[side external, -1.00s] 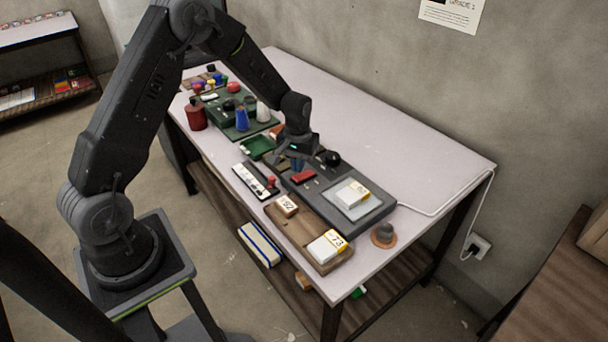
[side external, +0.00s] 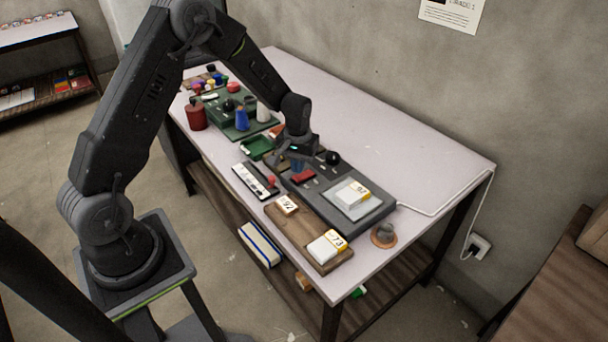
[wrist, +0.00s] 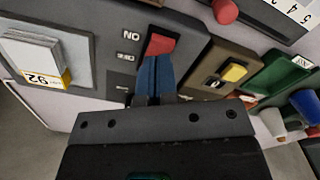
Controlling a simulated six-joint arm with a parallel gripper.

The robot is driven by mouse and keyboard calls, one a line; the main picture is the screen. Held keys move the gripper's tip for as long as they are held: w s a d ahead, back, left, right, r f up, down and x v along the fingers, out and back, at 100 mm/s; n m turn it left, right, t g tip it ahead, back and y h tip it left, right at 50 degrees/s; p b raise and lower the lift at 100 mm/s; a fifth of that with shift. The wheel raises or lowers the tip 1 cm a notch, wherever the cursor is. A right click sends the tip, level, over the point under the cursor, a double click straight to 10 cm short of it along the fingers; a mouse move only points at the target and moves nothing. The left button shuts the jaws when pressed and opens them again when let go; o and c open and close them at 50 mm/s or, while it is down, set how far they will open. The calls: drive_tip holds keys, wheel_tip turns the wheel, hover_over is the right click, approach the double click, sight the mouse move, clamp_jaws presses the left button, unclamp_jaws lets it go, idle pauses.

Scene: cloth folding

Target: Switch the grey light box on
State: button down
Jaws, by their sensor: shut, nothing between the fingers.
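The grey light box (side external: 345,213) lies near the front right part of the table. It carries a pale panel (side external: 342,204) with a white and yellow numbered block (side external: 353,193) on it. A red rocker switch (wrist: 161,45) is set in the box beside ON lettering (wrist: 131,35); it also shows in the side view (side external: 303,176). My gripper (wrist: 155,62) is shut and empty, its blue fingertips at the near edge of the red switch. I cannot tell whether they touch it. The fingers hide part of the switch.
A brown board with a yellow switch (wrist: 234,72) and a green tray (wrist: 284,76) sit beside the box. A white strip with a red knob (side external: 271,181) lies in front. A wooden board (side external: 290,232) holds numbered blocks.

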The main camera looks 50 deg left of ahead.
sight(299, 177)
drive_tip(key=shift+f, duration=1.2)
idle(0.6)
drive_tip(key=shift+r, duration=3.55)
